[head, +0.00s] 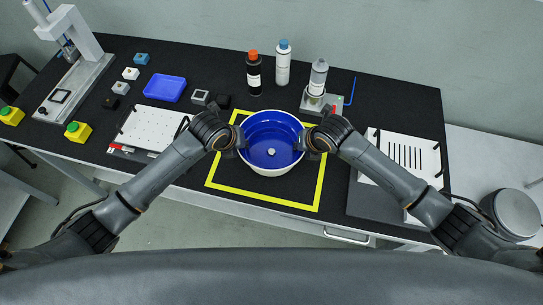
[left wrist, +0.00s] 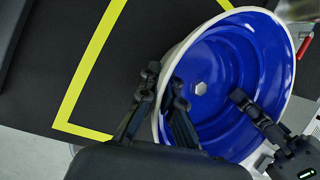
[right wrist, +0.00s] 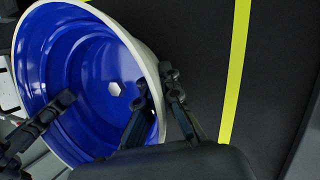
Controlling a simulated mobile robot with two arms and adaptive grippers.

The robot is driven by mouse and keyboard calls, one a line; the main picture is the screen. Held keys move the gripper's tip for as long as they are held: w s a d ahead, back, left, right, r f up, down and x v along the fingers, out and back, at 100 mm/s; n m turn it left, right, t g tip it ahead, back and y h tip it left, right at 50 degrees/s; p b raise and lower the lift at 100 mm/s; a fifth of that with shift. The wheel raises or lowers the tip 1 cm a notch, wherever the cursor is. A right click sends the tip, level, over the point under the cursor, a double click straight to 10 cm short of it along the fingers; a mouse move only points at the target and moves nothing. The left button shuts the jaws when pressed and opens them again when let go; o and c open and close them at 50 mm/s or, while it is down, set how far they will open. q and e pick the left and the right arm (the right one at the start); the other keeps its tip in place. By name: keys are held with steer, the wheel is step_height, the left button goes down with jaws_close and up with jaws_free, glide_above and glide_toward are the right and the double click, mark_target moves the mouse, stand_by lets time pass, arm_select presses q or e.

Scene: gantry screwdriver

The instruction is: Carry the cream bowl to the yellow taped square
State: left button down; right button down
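The cream bowl (head: 270,171) has a cream outside and a blue inside, with a small pale hexagonal piece (head: 270,151) at its bottom. In the head view it is within the front and side lines of the yellow taped square (head: 262,197) and hides part of the back line. I cannot tell whether its base touches the table. My left gripper (left wrist: 164,86) has one finger inside and one outside the bowl's left rim, closed on the wall. My right gripper (right wrist: 157,84) straddles the right rim the same way.
Bottles (head: 283,62) and a small stand (head: 318,101) are behind the bowl. A white perforated plate (head: 150,129) lies to the left, near a blue tray (head: 165,88). A slotted white panel (head: 403,155) is to the right. The mat in front of the bowl is clear.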

arm_select(q)
steer(key=shift+w+f, duration=0.15)
steer(key=shift+f, duration=0.15)
arm_select(e)
steer(key=shift+f, duration=0.4)
arm_select(q)
steer(key=c, duration=1.5)
jaws_free()
arm_select(e)
steer(key=c, duration=1.5)
jaws_free()
steer(key=shift+r, duration=0.1)
arm_select(q)
steer(key=shift+r, duration=0.1)
steer(key=v, duration=1.2)
steer(key=shift+a, duration=0.1)
arm_select(e)
steer(key=v, duration=1.2)
steer(key=shift+s+d, duration=0.1)
